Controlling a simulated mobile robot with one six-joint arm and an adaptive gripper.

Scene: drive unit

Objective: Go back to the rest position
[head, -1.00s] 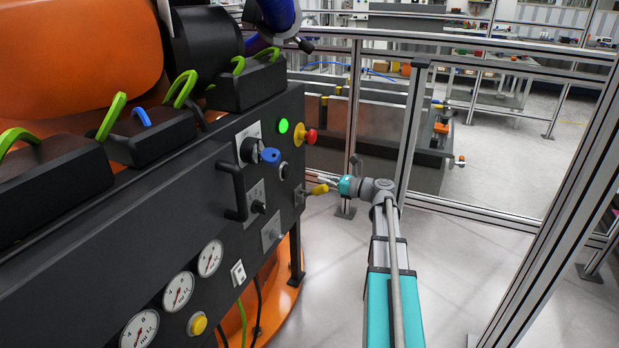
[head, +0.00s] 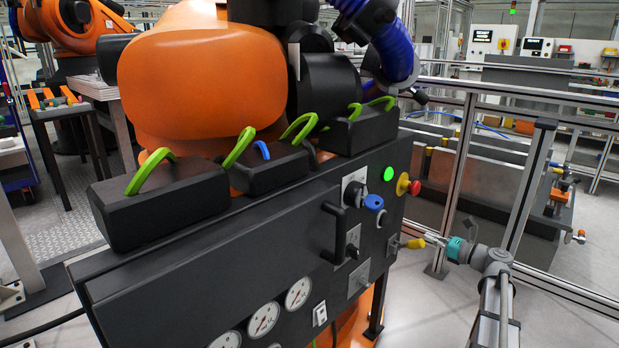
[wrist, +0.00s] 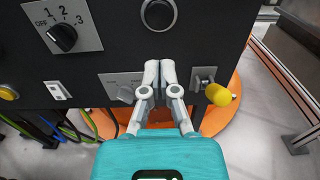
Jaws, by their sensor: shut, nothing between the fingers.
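My gripper (head: 428,237) is in front of the right end of the black control panel (head: 250,270), beside a yellow-handled switch (head: 415,243). In the wrist view its pale fingertips (wrist: 160,70) are together, with nothing between them. The yellow handle (wrist: 217,94) is to their right there, and a small switch on a grey plate (wrist: 125,92) is to their left. The fingertips overlap the lower part of the panel in that view; whether they touch it I cannot tell. My arm reaches in from the lower right of the head view.
Round gauges (head: 263,318) are lower left. A metal-framed fence (head: 465,170) stands behind my arm. Grey floor shows at right.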

